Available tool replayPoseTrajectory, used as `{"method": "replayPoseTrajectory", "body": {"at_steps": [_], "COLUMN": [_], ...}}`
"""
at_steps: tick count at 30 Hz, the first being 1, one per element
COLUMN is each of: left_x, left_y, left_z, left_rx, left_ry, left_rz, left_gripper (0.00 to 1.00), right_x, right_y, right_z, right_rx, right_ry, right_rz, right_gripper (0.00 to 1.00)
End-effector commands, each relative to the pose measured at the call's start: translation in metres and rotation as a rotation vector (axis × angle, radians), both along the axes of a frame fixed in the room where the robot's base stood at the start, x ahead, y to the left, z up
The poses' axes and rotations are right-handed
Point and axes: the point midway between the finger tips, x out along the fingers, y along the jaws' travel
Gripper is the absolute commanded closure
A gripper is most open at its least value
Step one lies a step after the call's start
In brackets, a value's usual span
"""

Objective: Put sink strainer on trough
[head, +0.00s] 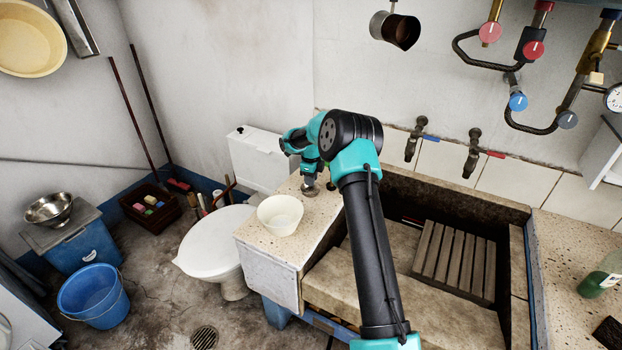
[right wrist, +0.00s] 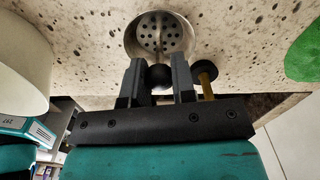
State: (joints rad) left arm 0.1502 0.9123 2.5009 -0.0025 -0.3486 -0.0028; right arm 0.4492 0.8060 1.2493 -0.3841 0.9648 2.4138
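The metal sink strainer (head: 310,189) sits on the speckled stone ledge left of the trough. In the right wrist view the strainer (right wrist: 147,22) shows its round holes and rim, just beyond my fingertips. My right gripper (right wrist: 157,80) has its two fingers apart, on either side of a dark round knob (right wrist: 160,77), with a slight gap showing on the left. In the head view my right gripper (head: 310,170) points down over the strainer. The stone trough (head: 340,270) lies to the right, partly behind my right arm. My left gripper is out of view.
A cream bowl (head: 280,214) stands on the ledge close to the strainer. A small dark-headed thing with a wooden stem (right wrist: 206,80) is beside my right finger. A slatted wooden board (head: 455,258) lies in the trough. Taps (head: 472,152) project from the wall behind.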

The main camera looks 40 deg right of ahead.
Motion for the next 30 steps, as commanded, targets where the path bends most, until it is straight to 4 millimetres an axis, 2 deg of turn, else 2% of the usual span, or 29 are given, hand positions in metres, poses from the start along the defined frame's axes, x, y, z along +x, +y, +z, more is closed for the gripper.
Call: {"method": "replayPoseTrajectory", "body": {"at_steps": [1, 8, 19, 23, 30], "left_x": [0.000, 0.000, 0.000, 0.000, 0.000], "left_y": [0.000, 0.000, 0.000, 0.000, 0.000], "left_z": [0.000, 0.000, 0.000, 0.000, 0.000], "left_rx": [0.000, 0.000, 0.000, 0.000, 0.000], "left_ry": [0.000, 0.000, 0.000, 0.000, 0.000], "left_rz": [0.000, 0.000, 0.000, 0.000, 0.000], "left_gripper": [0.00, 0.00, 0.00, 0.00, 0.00], "right_x": [0.000, 0.000, 0.000, 0.000, 0.001], "right_y": [0.000, 0.000, 0.000, 0.000, 0.000], "right_z": [0.000, 0.000, 0.005, 0.018, 0.060], "right_rx": [0.000, 0.000, 0.000, 0.000, -0.001], "right_ry": [0.000, 0.000, -0.001, -0.001, -0.003], "right_rz": [0.000, 0.000, 0.000, 0.000, 0.000], "right_gripper": [0.72, 0.50, 0.50, 0.50, 0.50]}}
